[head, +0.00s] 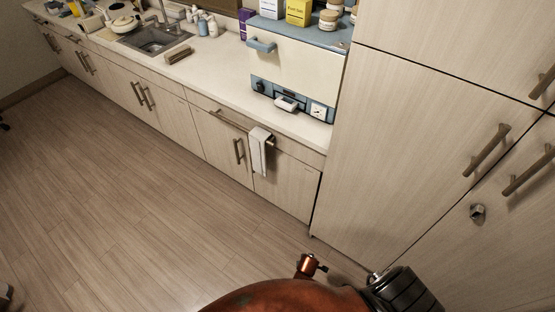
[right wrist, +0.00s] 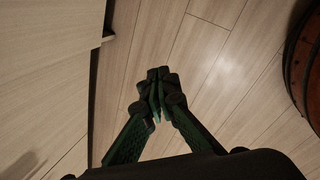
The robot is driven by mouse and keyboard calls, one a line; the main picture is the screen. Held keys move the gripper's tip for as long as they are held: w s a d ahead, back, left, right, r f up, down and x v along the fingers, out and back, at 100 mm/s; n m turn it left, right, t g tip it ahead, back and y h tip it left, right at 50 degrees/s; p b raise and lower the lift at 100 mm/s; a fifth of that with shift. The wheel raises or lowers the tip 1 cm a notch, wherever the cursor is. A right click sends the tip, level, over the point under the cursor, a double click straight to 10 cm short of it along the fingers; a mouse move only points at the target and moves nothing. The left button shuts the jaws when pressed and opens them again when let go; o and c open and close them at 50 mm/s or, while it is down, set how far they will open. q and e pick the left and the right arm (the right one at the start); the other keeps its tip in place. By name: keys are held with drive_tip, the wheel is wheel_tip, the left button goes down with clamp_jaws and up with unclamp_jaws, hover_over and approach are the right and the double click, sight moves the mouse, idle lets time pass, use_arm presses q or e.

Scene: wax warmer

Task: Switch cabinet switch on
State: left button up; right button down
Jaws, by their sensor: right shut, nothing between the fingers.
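A cream and blue countertop cabinet (head: 295,66) stands on the counter near the tall cupboards in the head view. It has a blue handle on its front and a blue control strip (head: 290,101) along its bottom. A white plate (head: 318,110) with a small dark detail sits at the right end of that strip. The exact switch and its position are too small to tell. My right gripper (right wrist: 157,84) shows in the right wrist view, shut and empty above the floor, apart from the countertop cabinet. My left gripper is out of view.
A white object (head: 286,103) sits before the control strip. Boxes and jars stand on top of the countertop cabinet. A towel (head: 258,150) hangs on a rail below the counter. A tall cupboard (head: 400,130) rises at right. The wooden floor (head: 130,210) is clear at left.

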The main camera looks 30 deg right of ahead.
drive_tip(key=s+a+f+m, duration=0.1)
drive_tip(key=s+f+m, duration=0.1)
drive_tip(key=s, duration=0.9)
drive_tip(key=s+a+f+m+g+y, duration=0.1)
drive_tip(key=s+m, duration=0.3)
drive_tip(key=s, duration=0.7)
drive_tip(key=s+a+f+m+y, duration=0.1)
drive_tip(key=s+f+m, duration=0.3)
drive_tip(key=s, duration=0.8)
drive_tip(key=shift+a+g, duration=0.3)
drive_tip(key=shift+g, duration=0.1)
